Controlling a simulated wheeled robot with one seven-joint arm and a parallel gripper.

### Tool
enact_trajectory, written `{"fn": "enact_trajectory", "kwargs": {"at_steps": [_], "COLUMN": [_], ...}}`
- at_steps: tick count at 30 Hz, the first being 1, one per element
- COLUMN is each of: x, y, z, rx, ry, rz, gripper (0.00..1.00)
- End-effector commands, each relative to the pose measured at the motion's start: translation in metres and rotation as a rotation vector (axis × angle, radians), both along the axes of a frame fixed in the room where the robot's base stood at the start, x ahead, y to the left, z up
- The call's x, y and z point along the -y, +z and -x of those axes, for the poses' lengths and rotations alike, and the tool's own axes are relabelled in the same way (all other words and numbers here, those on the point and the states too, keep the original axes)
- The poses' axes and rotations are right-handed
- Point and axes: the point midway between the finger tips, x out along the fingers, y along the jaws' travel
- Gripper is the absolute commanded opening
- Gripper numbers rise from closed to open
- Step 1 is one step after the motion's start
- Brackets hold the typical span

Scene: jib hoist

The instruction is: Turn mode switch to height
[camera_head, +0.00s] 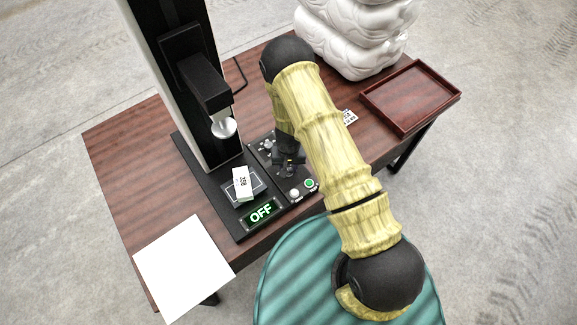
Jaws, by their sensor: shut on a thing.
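The control panel (304,193) is a black strip on the right of the black machine base, with small knobs and buttons. My gripper (289,167) points down onto the middle of this panel and is shut on a small control there. I take that control to be the mode switch, but the fingers hide it, so its setting and marks cannot be read. The display (263,211) at the front of the base reads OFF in green-white letters. A green button (309,183) and a pale button (294,194) sit in front of the gripper. A small silver knob (268,144) sits behind it.
A tall black and silver column (205,95) stands left of the panel, with a small white box (242,181) on its plate. A white sheet (185,265) lies front left. A reddish tray (405,97) and a white sculpted object (355,38) stand at the right and back.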

Motion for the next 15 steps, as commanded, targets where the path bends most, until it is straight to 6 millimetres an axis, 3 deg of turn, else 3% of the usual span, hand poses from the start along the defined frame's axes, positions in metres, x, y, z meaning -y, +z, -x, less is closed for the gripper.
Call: {"fn": "enact_trajectory", "kwargs": {"at_steps": [15], "x": [0.0008], "y": [-0.001], "z": [0.0001], "rx": [0.0], "ry": [-0.36], "rz": [0.0], "gripper": [0.08]}}
